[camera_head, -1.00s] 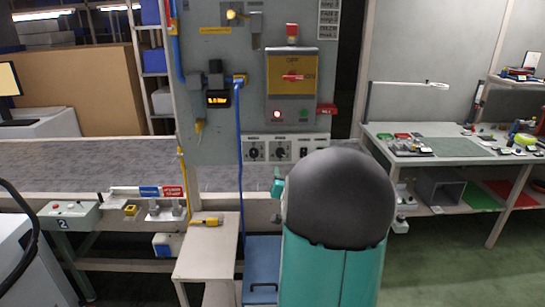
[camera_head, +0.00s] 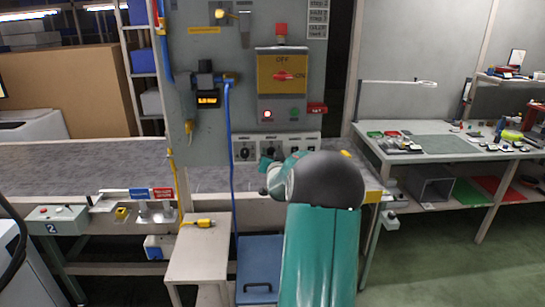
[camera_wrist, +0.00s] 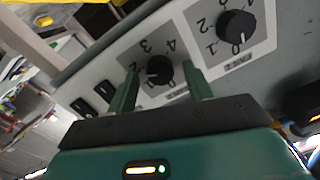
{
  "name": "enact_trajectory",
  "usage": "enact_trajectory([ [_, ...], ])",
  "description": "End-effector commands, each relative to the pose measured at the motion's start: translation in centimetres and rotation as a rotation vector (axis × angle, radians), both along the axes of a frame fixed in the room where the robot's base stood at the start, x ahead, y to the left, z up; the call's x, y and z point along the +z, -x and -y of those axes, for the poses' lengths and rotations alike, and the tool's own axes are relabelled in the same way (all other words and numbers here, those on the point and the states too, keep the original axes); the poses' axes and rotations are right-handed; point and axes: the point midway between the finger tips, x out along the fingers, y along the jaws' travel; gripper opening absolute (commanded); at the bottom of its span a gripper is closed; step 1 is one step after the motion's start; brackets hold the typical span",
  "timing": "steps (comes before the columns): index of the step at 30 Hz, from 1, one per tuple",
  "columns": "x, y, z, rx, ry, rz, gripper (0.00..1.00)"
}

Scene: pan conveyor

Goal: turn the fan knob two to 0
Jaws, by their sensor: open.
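A black round knob (camera_wrist: 160,69) on a grey dial plate with several numbers sits between my gripper's two green fingers in the wrist view. Its white mark points to the left of the picture, near the 1 or 2. My gripper (camera_wrist: 162,80) is open, one finger on each side of this knob; I cannot tell whether they touch it. A second black knob (camera_wrist: 237,25) sits to the right on its own plate, its white mark toward the 0. In the head view, my gripper (camera_head: 267,176) is at the knob panel (camera_head: 258,147). The labels are too small to tell which is fan knob two.
Black rocker switches (camera_wrist: 93,98) are left of the knobs in the wrist view. A switch box (camera_head: 282,85) is above the panel, and a blue cable (camera_head: 231,130) hangs beside it. A small beige table (camera_head: 200,250) stands below left.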

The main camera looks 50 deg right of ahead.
Motion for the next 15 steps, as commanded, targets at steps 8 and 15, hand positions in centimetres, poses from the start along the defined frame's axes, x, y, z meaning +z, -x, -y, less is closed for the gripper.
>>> enact_trajectory([
  [8, 0.03, 0.01, -0.03, 0.000, 0.001, -0.001, 0.30],
  [15, 0.04, 0.03, -0.04, 0.000, 0.001, -0.001, 0.07],
])
